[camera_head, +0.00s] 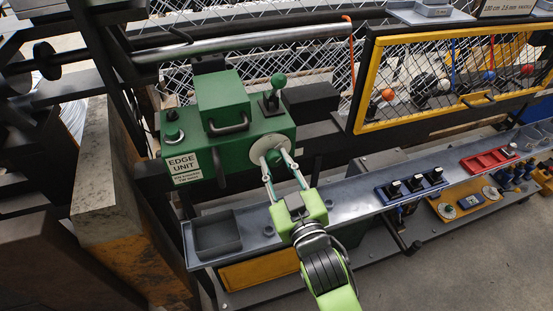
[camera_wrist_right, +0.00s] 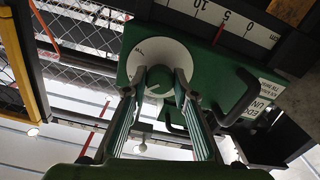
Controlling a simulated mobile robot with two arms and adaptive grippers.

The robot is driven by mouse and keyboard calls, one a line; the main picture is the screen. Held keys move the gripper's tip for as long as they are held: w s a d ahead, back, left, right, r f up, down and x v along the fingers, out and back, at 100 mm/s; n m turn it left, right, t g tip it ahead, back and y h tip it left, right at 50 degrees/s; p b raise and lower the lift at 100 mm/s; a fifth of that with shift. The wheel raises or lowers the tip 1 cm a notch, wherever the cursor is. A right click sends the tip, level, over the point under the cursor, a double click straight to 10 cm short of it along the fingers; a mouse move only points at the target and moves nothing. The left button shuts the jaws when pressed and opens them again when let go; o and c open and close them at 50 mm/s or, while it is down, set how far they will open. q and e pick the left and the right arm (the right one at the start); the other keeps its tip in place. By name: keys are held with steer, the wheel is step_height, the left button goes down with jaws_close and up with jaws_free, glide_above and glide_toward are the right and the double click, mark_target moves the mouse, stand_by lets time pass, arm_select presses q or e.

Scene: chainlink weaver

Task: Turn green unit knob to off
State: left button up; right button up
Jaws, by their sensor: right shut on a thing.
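The green edge unit (camera_head: 215,135) stands left of centre in the head view, with a white label (camera_head: 183,168) on its front. A round white dial (camera_head: 262,147) sits on its right front face and also shows in the wrist view (camera_wrist_right: 142,50). My right gripper (camera_head: 277,158) reaches up from below with both fingertips at the dial. In the wrist view its fingers (camera_wrist_right: 160,75) are shut on the green knob (camera_wrist_right: 158,90) at the dial's middle. The fingers hide much of the knob, so its setting is unclear. My left gripper is not in view.
A green ball-topped lever (camera_head: 279,82) and a handle (camera_head: 228,126) stick out of the unit near the dial. A grey shelf (camera_head: 345,202) runs below, with an empty tray (camera_head: 216,235) and black switches (camera_head: 416,183). A yellow-framed mesh panel (camera_head: 363,95) stands right.

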steer(key=n+p, duration=0.2)
steer(key=n, duration=0.2)
steer(key=shift+r+n, duration=0.15)
steer(key=shift+n, duration=0.15)
steer(key=shift+n+p, duration=0.8)
steer(key=shift+n, duration=1.4)
steer(key=o, duration=1.1)
steer(key=shift+s+d, duration=0.1)
steer(key=v, duration=1.2)
